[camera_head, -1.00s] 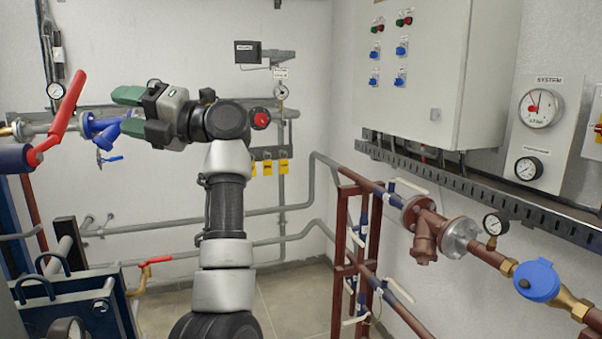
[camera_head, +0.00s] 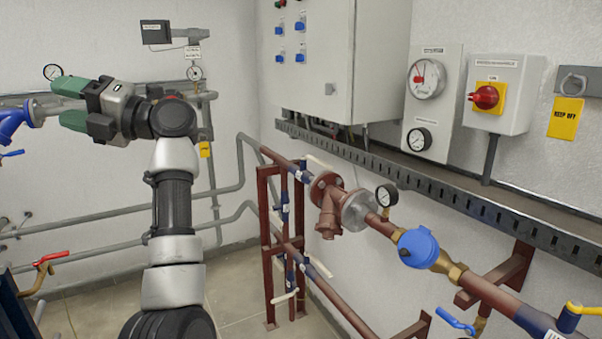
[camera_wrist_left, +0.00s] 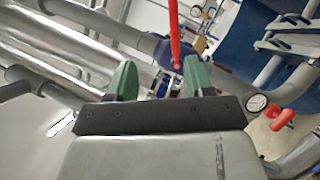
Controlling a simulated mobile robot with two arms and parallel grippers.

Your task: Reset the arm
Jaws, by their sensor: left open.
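My left gripper (camera_head: 66,104) is raised at the left of the head view, with green fingers pointing left. Its jaws are apart and nothing is between them. A blue pipe fitting (camera_head: 14,120) shows just beyond the fingers at the left edge. In the left wrist view the two green fingers (camera_wrist_left: 158,82) stand apart. A red lever (camera_wrist_left: 174,32) shows beyond them, in the gap as seen from there; I cannot tell its exact distance. My right gripper is not in view.
A grey control cabinet (camera_head: 336,50) hangs on the wall above a slotted cable tray (camera_head: 440,190). A red pipe with a blue-capped meter (camera_head: 418,248) runs along the right wall. A red switch (camera_head: 486,97) is farther right. Floor (camera_head: 240,290) shows between my arm and the red frame.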

